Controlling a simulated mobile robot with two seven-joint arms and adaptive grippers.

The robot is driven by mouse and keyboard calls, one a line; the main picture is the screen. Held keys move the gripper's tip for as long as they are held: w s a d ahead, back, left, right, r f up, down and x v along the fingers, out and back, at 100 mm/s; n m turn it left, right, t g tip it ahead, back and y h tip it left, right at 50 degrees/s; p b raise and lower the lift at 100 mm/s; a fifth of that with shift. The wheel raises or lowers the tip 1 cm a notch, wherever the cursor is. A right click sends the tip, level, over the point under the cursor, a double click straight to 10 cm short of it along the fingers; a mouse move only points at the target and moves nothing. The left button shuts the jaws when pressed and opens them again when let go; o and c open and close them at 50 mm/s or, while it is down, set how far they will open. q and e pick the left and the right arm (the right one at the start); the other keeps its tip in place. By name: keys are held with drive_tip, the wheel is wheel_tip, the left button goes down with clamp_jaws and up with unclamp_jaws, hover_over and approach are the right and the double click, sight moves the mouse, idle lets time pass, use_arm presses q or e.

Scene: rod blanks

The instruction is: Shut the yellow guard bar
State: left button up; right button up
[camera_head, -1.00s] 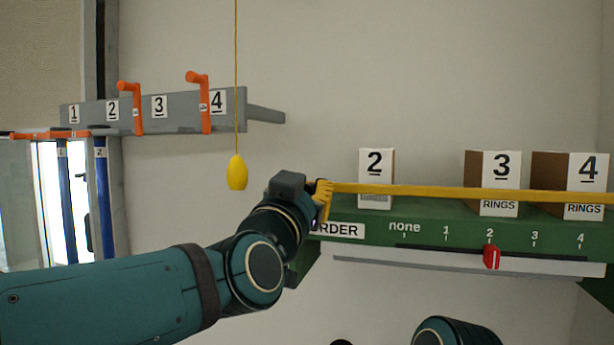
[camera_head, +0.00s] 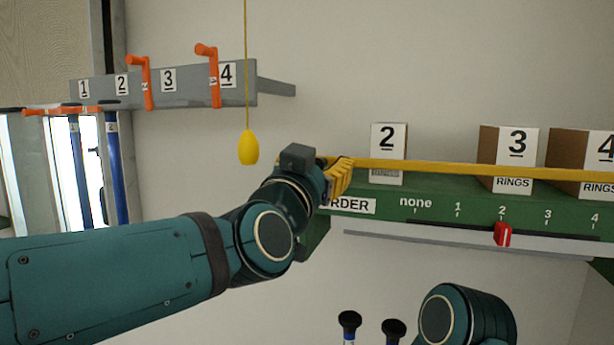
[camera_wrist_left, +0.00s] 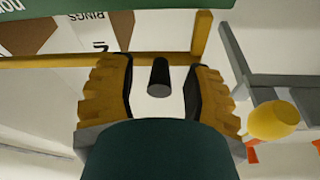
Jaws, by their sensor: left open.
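The yellow guard bar (camera_head: 450,169) runs level across the front of the numbered boxes above the green shelf. It also crosses the upper part of the left wrist view (camera_wrist_left: 40,63), with a yellow upright at its right end. My left gripper (camera_head: 341,176) is at the bar's left end. In the left wrist view my left gripper (camera_wrist_left: 160,88) is open, its yellow fingers on either side of a dark cylindrical knob (camera_wrist_left: 158,75). My right gripper is outside the views.
The green shelf (camera_head: 450,192) carries boxes 2 (camera_head: 388,138), 3 (camera_head: 516,150) and 4 (camera_head: 580,160), and a red slider (camera_head: 503,234) at 2. A yellow pull (camera_head: 248,147) hangs on a cord left of my gripper. A grey rack (camera_head: 190,88) with orange hooks is farther left.

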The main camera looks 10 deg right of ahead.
use_arm(q)
drive_tip(key=v, duration=1.1)
drive_tip(key=shift+s, duration=0.25)
drive_tip(key=shift+a, duration=0.15)
